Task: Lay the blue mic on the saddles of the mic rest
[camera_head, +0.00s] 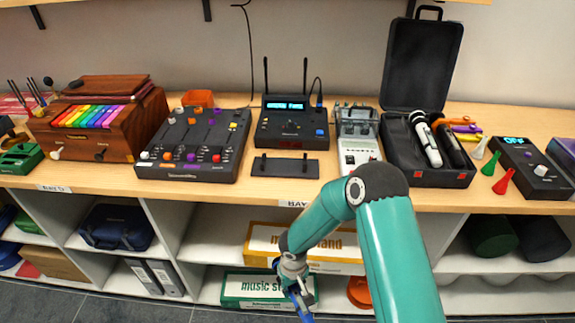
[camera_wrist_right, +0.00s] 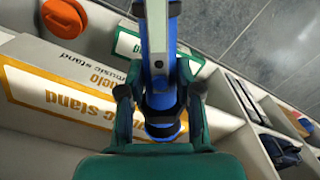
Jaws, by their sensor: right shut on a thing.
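The blue mic (camera_head: 304,309) is in my right gripper (camera_head: 296,287), low in front of the shelves below the tabletop. In the right wrist view the right gripper (camera_wrist_right: 160,98) has its two fingers closed on the sides of the blue mic (camera_wrist_right: 157,52), which runs lengthwise away between them. In the head view much of the mic is cut off by the bottom edge. The mic rest (camera_head: 285,167) appears to be the low black stand near the table's front edge, and it is empty. My left gripper is not in view.
A black receiver with antennas (camera_head: 292,123) stands behind the rest. A mixer (camera_head: 193,145) is to its left, a grey device (camera_head: 358,145) to its right. An open case (camera_head: 428,178) holds a white mic (camera_head: 425,140). Boxes (camera_head: 305,246) lie on the shelves.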

